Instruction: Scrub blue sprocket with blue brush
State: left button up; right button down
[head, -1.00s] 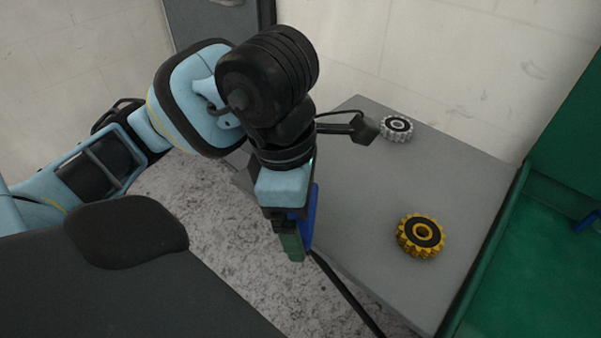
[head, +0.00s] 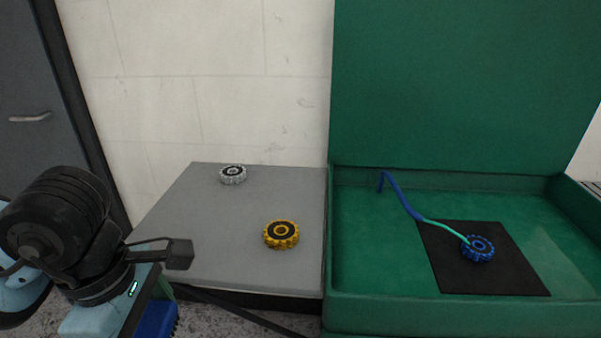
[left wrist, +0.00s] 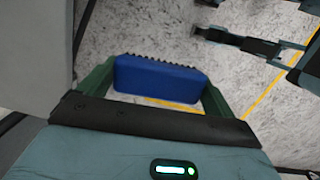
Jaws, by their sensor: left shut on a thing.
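The blue sprocket (head: 478,249) lies on a black mat (head: 455,276) inside the green basin (head: 365,309), at the right of the head view. The blue brush (left wrist: 158,79) is held between the green fingers of my left gripper (left wrist: 160,92) in the left wrist view, with its dark bristle edge facing away from the camera. In the head view part of the brush (head: 158,320) shows at the lower left, well left of the basin.
A grey table (head: 225,250) beside the basin carries a yellow sprocket (head: 281,235) and a silver sprocket (head: 233,175). A blue and green bent tube (head: 405,204) reaches over the basin to the blue sprocket. The basin's raised front rim and tall back panel (head: 460,80) bound it.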

aim_at(155, 304)
pick_arm(q)
jog(key=w+m, duration=0.1)
jog(key=w+f+m, duration=0.1)
jog(key=m, duration=0.1)
jog(key=w+f+m+g, duration=0.1)
jog(key=m, duration=0.1)
jog(key=shift+w+a, duration=0.1)
jog(key=shift+w+a+f+m, duration=0.1)
jog(key=shift+w+f+m, duration=0.15)
jog(key=shift+m, duration=0.65)
jog(key=shift+w+f+m, duration=0.2)
jog(key=shift+w+m, duration=0.05)
jog(key=shift+m, duration=0.45)
jog(key=w+f+m, duration=0.1)
jog(key=m, duration=0.2)
jog(key=w+a+f+m+y, duration=0.1)
jog(key=m, duration=0.2)
jog(key=w+a+f+m+g, duration=0.1)
jog(key=m, duration=0.3)
jog(key=shift+w+f+y, duration=0.3)
jog(key=shift+w, duration=0.05)
pick_arm(e)
jog(key=shift+w, duration=0.55)
pick_arm(q)
jog(key=shift+s, duration=0.1)
pick_arm(e)
jog(key=shift+s, duration=0.1)
